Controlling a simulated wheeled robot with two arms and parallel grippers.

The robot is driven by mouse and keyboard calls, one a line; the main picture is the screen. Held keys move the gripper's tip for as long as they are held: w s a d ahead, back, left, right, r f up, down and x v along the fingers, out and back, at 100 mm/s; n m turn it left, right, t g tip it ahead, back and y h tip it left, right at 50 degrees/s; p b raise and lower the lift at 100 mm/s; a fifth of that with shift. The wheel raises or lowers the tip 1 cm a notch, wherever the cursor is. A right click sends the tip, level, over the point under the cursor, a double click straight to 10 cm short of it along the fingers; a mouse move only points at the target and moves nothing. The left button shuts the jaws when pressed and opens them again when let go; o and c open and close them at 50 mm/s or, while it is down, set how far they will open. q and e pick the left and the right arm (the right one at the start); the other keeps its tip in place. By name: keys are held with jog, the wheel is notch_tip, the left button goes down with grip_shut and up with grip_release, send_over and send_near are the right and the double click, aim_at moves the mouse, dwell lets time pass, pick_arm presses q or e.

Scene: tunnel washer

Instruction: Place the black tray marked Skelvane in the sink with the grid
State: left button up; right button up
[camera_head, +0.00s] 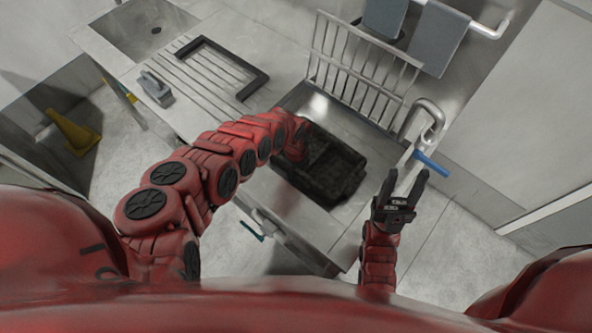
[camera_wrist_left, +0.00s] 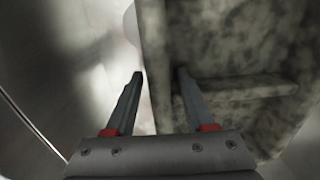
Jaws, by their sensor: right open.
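A black, mottled tray (camera_head: 338,178) lies tilted in or over the basin (camera_head: 298,102) below the wire grid (camera_head: 352,75) in the head view; no marking is legible on it. I cannot tell whether it rests on the bottom. My left gripper (camera_wrist_left: 160,72) is at the tray's left side. In the left wrist view its fingers are apart, with the edge of the tray (camera_wrist_left: 225,50) between the tips; whether they press on it is unclear. In the head view my left arm hides these fingers. My right gripper (camera_head: 407,176) is open and empty, to the right of the tray.
A curved metal tap (camera_head: 425,120) with a blue lever (camera_head: 431,164) stands right of the basin. A black frame (camera_head: 262,78) lies on the ridged drainboard, with a grey iron-like object (camera_head: 155,88) beside it. Another sink (camera_head: 150,30) is at upper left. Grey cloths (camera_head: 440,38) hang behind the grid.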

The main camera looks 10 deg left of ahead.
pick_arm(q)
jog(key=shift+r, duration=0.15)
notch_tip(320, 180, up, 11)
jog(key=shift+w, duration=0.1)
jog(key=shift+r, duration=0.5)
dwell(0.7)
